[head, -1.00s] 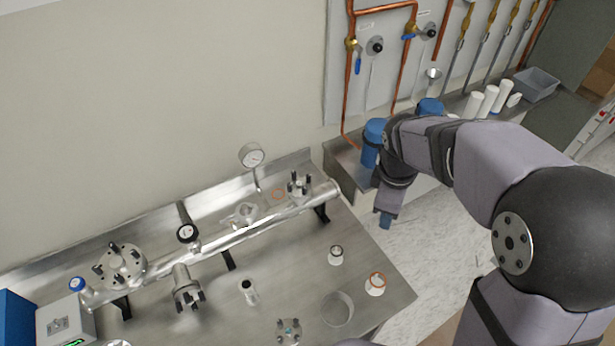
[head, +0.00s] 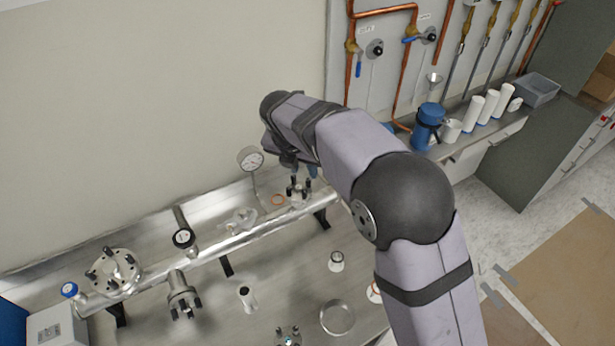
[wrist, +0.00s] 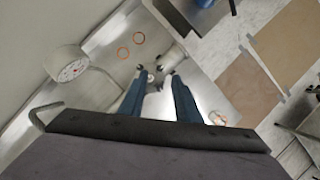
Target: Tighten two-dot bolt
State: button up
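My gripper (head: 303,173) is over the right end of the steel pipe manifold (head: 240,231), just above a bolted flange (head: 299,193) with dark upright bolts. In the wrist view, the two blue fingers of my gripper (wrist: 156,77) are apart, with nothing clearly held between them. Pale metal parts show below and between the fingertips. Dot marks on the bolts are too small to make out, so I cannot tell which is the two-dot bolt. My arm hides the area right of this flange.
A dial gauge (head: 251,160) stands close left of my gripper. An orange ring (head: 278,200) lies beside the pipe. Other bolted flanges (head: 114,270) (head: 184,298) are to the left. A round dish (head: 337,318) and small fittings (head: 336,261) stand on the steel bench. The space above the bench's front is open.

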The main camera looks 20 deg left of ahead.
aim_at(309, 179)
jog(key=shift+p+x, duration=1.2)
jog(key=shift+x, duration=2.2)
jog(key=shift+d, duration=0.1)
grip_shut()
